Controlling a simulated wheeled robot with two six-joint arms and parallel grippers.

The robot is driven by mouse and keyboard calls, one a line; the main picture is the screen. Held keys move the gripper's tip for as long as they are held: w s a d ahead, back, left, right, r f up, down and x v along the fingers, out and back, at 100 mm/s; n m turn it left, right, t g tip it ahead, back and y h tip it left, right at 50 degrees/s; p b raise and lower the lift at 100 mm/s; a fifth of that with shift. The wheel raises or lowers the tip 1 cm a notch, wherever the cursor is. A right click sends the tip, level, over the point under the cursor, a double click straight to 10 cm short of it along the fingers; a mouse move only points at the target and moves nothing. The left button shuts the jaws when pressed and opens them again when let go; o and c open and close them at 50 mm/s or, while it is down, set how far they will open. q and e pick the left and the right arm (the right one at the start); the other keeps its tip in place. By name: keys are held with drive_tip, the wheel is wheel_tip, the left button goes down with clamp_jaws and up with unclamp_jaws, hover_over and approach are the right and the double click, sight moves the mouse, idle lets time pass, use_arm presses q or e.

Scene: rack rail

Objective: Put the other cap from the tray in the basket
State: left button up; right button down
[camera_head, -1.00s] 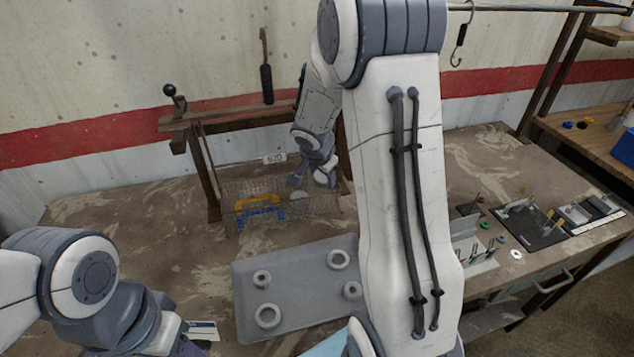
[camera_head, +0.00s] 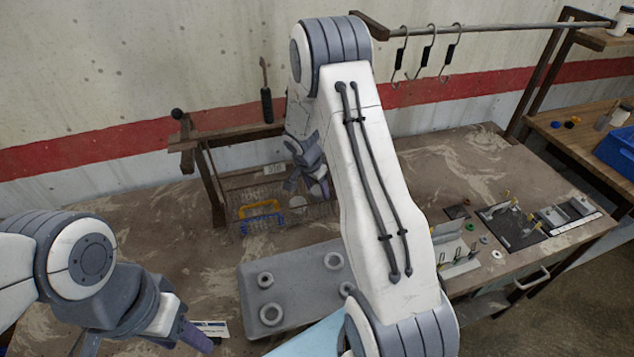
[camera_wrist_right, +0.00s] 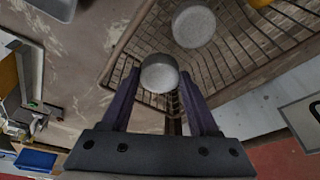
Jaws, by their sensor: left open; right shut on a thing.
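My right gripper (camera_wrist_right: 160,95) is shut on a round grey-white cap (camera_wrist_right: 159,73), held between its fingertips over the wire basket (camera_wrist_right: 225,65). A second round cap (camera_wrist_right: 193,26) lies in the basket, beside the held one in the right wrist view. In the head view the basket (camera_head: 243,222) stands at the back of the bench, with my right gripper (camera_head: 318,190) at its right part. The grey tray (camera_head: 305,290) in front carries several ring-shaped pieces, and my right arm hides its right part. My left gripper (camera_head: 150,343) is open at the lower left, partly cut off.
A yellow-handled item (camera_head: 262,205) and a blue-handled item (camera_head: 262,224) are in the left part of the basket. A wooden frame (camera_head: 212,170) stands around the basket's back. Hooks (camera_head: 428,50) hang from a rail at upper right. Fixtures (camera_head: 515,222) occupy the right bench.

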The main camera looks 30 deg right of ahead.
sight(316, 192)
wheel_tip(316, 192, down, 2)
drive_tip(key=shift+g, duration=0.3)
use_arm(q)
drive_tip(key=shift+r, duration=0.6)
use_arm(e)
drive_tip(key=shift+f, duration=0.4)
use_arm(q)
drive_tip(key=shift+f, duration=0.1)
use_arm(e)
drive_tip(key=shift+f, duration=0.1)
drive_tip(key=shift+f+b, duration=0.1)
drive_tip(key=shift+b, duration=0.2)
drive_tip(key=shift+c, duration=2.2)
unclamp_jaws()
use_arm(q)
drive_tip(key=shift+f, duration=0.15)
